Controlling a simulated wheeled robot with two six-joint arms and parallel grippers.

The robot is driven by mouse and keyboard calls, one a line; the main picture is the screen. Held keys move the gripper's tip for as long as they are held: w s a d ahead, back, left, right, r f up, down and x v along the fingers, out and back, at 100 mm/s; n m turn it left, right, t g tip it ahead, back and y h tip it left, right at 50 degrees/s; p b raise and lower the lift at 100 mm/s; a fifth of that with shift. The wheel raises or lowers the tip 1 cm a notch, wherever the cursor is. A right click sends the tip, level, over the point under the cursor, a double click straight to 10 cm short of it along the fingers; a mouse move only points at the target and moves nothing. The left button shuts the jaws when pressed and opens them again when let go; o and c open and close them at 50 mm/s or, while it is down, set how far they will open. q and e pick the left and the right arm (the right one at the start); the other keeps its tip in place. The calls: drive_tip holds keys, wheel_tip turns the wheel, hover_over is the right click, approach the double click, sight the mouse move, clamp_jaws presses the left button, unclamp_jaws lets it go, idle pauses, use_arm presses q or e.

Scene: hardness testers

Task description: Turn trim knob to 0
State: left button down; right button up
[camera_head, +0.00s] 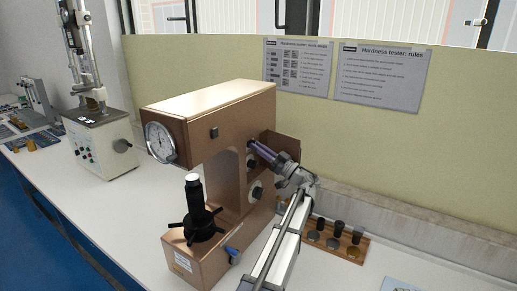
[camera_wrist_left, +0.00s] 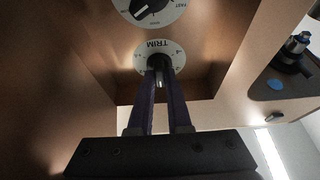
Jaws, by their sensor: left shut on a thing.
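The brown hardness tester (camera_head: 235,105) stands on the white bench. In the left wrist view, the trim knob (camera_wrist_left: 159,62) is a small dark knob at the centre of a white round dial marked TRIM (camera_wrist_left: 146,50). My left gripper (camera_wrist_left: 160,74) has its two purple fingers closed on the knob, one on each side. The fingers cover the lower part of the dial, and I cannot read where the knob points. In the head view, the left gripper (camera_head: 253,145) reaches the tester's side panel, and its fingers hide the held knob. My right gripper is in neither view.
A second dial with a black knob (camera_wrist_left: 151,8) lies above the trim dial in the wrist view. The tester's black handwheel (camera_head: 202,226) and blue-tipped lever (camera_head: 233,251) stick out. A wooden block rack (camera_head: 348,252) stands right of my arm. Another tester (camera_head: 102,145) stands left.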

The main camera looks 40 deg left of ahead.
use_arm(q)
drive_tip(key=c, duration=0.9)
unclamp_jaws()
drive_tip(key=shift+o, duration=0.2)
drive_tip(key=shift+d, duration=0.1)
use_arm(e)
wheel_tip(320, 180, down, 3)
drive_tip(key=b, duration=0.2)
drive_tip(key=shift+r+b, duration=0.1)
drive_tip(key=shift+b, duration=0.3)
use_arm(q)
drive_tip(key=v, duration=0.7)
drive_tip(key=shift+d, duration=0.35)
drive_tip(key=shift+f, duration=0.15)
